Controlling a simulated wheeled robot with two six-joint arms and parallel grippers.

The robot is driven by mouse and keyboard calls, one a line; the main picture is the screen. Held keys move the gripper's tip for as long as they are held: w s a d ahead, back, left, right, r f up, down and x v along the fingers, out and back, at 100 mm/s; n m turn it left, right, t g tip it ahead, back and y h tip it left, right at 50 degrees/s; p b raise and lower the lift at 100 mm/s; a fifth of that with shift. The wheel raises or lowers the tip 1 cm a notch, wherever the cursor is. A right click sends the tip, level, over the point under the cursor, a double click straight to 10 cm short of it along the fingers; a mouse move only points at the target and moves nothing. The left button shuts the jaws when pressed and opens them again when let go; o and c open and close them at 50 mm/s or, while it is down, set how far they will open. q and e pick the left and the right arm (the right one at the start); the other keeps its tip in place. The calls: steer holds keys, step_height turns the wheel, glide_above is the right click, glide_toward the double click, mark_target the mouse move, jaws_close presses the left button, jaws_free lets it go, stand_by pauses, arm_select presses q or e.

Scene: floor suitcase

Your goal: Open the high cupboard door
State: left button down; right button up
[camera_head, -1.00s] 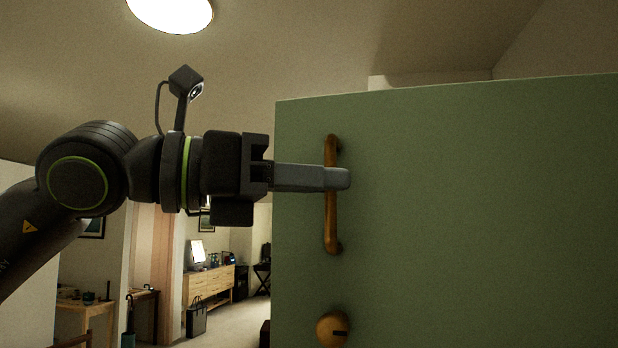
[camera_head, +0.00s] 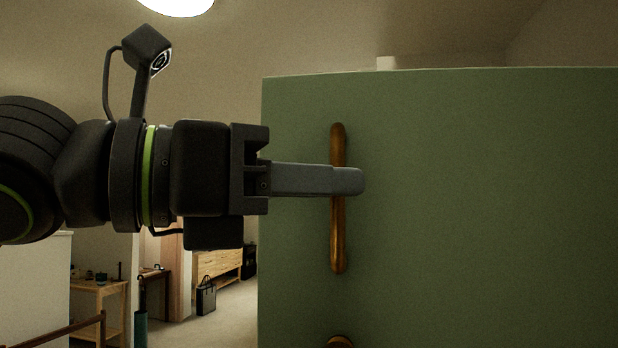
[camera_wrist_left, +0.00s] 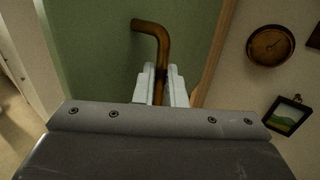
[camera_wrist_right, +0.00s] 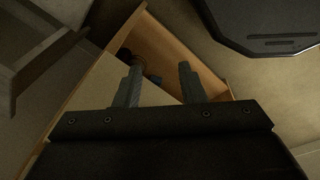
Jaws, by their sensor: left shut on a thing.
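The green cupboard door (camera_head: 480,200) fills the right half of the head view. A long brown upright handle (camera_head: 338,240) is fixed near its left edge. My left gripper (camera_head: 350,181) comes in level from the left and is shut around the handle's middle. In the left wrist view the handle (camera_wrist_left: 153,28) bends at its end and runs between the two pale fingers (camera_wrist_left: 160,88). My right gripper (camera_wrist_right: 160,88) shows only in its own wrist view, with its fingers apart and nothing seen between the tips. How far the door stands open I cannot tell.
A round knob (camera_head: 338,342) is below the handle, cut off by the frame. A wall clock (camera_wrist_left: 269,46) and framed picture (camera_wrist_left: 288,116) hang beyond the door edge. An open wooden box or drawer (camera_wrist_right: 150,38) lies beyond my right fingers. A dark bag (camera_head: 206,298) stands on the floor.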

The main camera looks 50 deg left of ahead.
arm_select(q)
steer(key=shift+r, duration=0.1)
steer(key=c, duration=1.7)
jaws_free()
steer(key=shift+w+d, duration=0.1)
steer(key=shift+d, duration=0.05)
steer(key=shift+c, duration=0.2)
steer(key=shift+o, duration=1.2)
steer(key=shift+w+d, duration=0.2)
steer(key=shift+w, duration=0.05)
steer(key=shift+s+a, duration=0.1)
steer(key=shift+s, duration=0.05)
steer(key=shift+s, duration=0.1)
